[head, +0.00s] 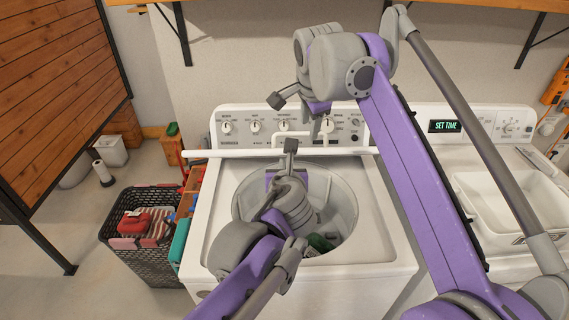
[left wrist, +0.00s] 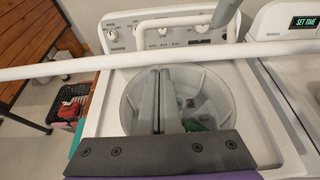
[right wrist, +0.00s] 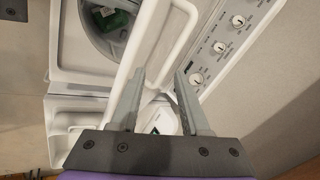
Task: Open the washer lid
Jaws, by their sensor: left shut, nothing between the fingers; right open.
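The white washer (head: 210,235) stands ahead with its round drum opening uncovered. Its lid (head: 235,153) is raised and seen nearly edge-on as a long white bar across the head view; it also crosses the left wrist view (left wrist: 50,68). A white loop-shaped bar shows behind that edge in the left wrist view (left wrist: 180,20). My left gripper (head: 290,147) is shut and empty, over the drum opening, its tips near the lid edge; contact is unclear. My right gripper (head: 298,113) is open and empty above the control panel, with the lid edge close to its fingers in the right wrist view (right wrist: 160,75).
The control panel (head: 255,127) is behind the lid. A green item (head: 320,242) lies in the drum. A black basket (head: 125,250) with items stands at the left. A second white machine (head: 460,185) with a lit display stands at the right. Shelf brackets hang above.

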